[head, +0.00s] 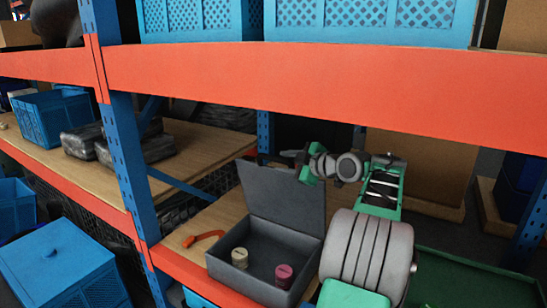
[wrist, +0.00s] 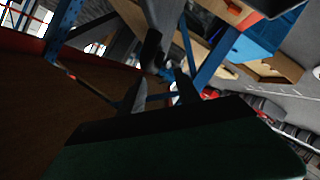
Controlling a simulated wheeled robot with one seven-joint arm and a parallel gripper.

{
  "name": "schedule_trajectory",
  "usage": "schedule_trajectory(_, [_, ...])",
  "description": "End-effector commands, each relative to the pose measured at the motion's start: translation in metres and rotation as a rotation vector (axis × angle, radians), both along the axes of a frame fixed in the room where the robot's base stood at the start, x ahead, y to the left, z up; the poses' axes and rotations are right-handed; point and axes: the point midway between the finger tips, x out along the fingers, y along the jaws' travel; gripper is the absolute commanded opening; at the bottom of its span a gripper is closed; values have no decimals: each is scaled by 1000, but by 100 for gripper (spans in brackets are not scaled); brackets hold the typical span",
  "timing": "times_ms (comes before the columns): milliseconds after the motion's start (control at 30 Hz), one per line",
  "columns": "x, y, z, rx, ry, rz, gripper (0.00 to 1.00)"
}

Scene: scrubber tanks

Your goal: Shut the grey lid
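The grey lid (head: 280,195) stands raised, nearly upright, at the back of an open grey box (head: 232,272) on the lower wooden shelf in the head view. A cream cylinder (head: 240,258) and a dark red cylinder (head: 284,276) stand inside the box. My gripper (head: 297,158) is at the lid's top edge, toward its right corner. I cannot tell whether it touches the lid. In the wrist view two dark fingers (wrist: 160,92) stand apart with nothing clear between them. The lid is not recognisable there.
An orange shelf beam (head: 300,80) runs above the box and my arm. A blue upright post (head: 128,160) stands to the left. An orange-handled item (head: 203,238) lies left of the box. Cardboard boxes (head: 420,172) stand behind my arm.

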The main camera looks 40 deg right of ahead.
Motion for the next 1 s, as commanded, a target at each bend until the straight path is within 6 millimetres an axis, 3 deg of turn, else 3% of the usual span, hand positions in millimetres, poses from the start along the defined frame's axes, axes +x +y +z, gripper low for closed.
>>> schedule_trajectory(33, [-6,-10,2,-17,-18,2,40])
schedule_trajectory(167, [-9,-14,5,-34,-35,8,40])
schedule_trajectory(633, [61,-9,-12,-30,-31,9,40])
schedule_trajectory(933, [67,-9,-15,-32,-32,6,40])
schedule_trajectory(1000, [66,-9,-15,-32,-31,6,35])
